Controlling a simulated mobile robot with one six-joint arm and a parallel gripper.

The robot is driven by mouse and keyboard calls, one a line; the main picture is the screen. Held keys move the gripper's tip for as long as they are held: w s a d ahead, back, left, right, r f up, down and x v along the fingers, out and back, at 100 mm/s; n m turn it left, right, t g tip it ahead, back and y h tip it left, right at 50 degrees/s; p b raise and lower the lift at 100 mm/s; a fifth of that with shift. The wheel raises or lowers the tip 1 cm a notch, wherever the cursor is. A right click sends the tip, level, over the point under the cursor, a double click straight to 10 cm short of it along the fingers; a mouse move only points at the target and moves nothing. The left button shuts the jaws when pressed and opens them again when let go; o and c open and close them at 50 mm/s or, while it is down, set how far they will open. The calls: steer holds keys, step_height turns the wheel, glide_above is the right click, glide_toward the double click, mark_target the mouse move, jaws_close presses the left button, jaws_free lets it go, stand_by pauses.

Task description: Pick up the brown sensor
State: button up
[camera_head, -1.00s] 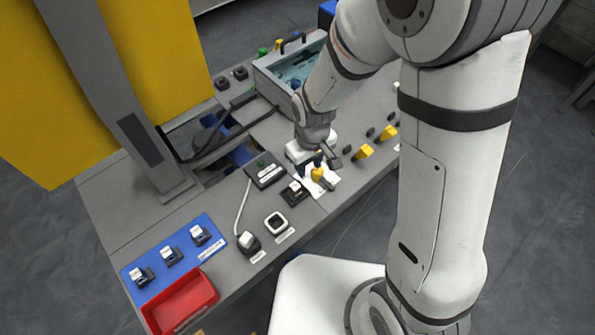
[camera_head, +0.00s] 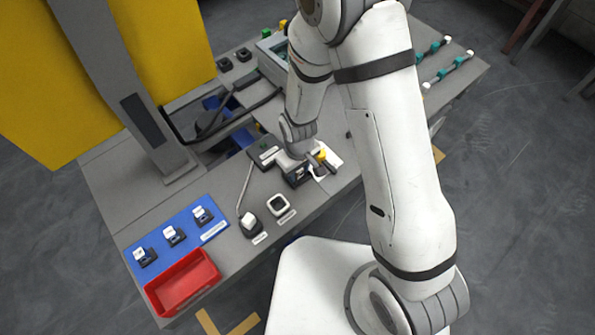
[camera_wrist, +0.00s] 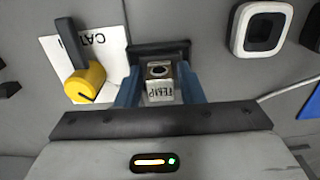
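The sensor (camera_wrist: 160,80) sits in a black socket (camera_wrist: 160,50) on the grey bench. Its top looks brownish grey with a dark round spot, and its pale front carries dark lettering that reads upside down. My gripper (camera_wrist: 160,88) has its blue fingers on either side of the sensor, with what looks like a narrow gap at each side. In the head view my gripper (camera_head: 297,170) is low over the bench beside the yellow knob, and it mostly hides the sensor and socket there.
A yellow knob with a dark lever (camera_wrist: 85,75) on a white card stands close beside my gripper. A white-framed square socket (camera_head: 279,205) and a cabled device (camera_head: 250,223) are nearby. A blue mat (camera_head: 172,222) with small devices and a red tray (camera_head: 205,283) lie left.

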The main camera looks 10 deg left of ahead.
steer(key=shift+c, duration=0.3)
jaws_close()
